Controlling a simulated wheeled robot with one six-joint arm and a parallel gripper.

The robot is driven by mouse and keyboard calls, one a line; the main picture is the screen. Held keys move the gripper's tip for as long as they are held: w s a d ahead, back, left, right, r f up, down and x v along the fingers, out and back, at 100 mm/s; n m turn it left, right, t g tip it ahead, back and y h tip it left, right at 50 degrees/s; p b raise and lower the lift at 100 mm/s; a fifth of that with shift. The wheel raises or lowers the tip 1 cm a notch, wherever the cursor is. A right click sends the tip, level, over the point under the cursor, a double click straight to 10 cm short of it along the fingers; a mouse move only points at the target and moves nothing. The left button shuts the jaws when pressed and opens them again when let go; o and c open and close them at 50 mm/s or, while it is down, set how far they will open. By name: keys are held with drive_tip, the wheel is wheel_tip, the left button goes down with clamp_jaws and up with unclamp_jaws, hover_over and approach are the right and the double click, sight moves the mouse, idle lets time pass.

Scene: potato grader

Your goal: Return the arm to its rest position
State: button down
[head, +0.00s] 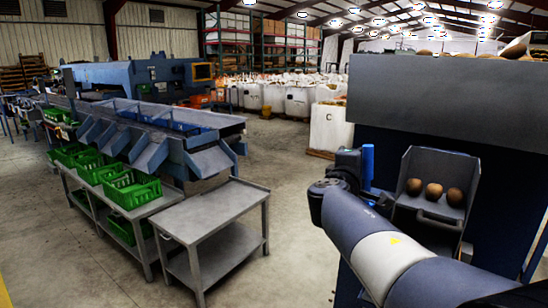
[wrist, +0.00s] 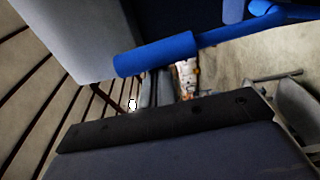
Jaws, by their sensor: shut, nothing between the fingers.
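My arm (head: 385,250) reaches in from the lower right of the head view and bends at its grey joint. Its dark end, with my gripper (head: 350,162), shows small beside an upright blue cylinder (head: 367,165). The gripper is shut and empty; its fingers are hard to make out. In the wrist view, a blue cylinder (wrist: 155,55) on a blue bar crosses the upper part of the picture. I cannot tell from these frames whether the gripper touches it.
A grey tray (head: 412,208) with three potatoes (head: 433,191) is on the tall blue machine at right. A grey table (head: 212,208) and green crates (head: 132,190) stand at left by the grader (head: 150,122). The concrete floor between is clear. A dark bolted strip (wrist: 160,130) crosses the wrist view.

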drive_tip(key=w+a+f+n+p, duration=0.4)
drive_tip(key=w+a+f+p, duration=0.1)
drive_tip(key=a+p, duration=0.25)
drive_tip(key=d+r+v, duration=0.1)
drive_tip(key=v, duration=0.7)
drive_tip(key=shift+s+r+g+b, duration=0.3)
drive_tip(key=shift+s+b, duration=0.1)
drive_tip(key=shift+s, duration=0.25)
drive_tip(key=shift+a, duration=0.1)
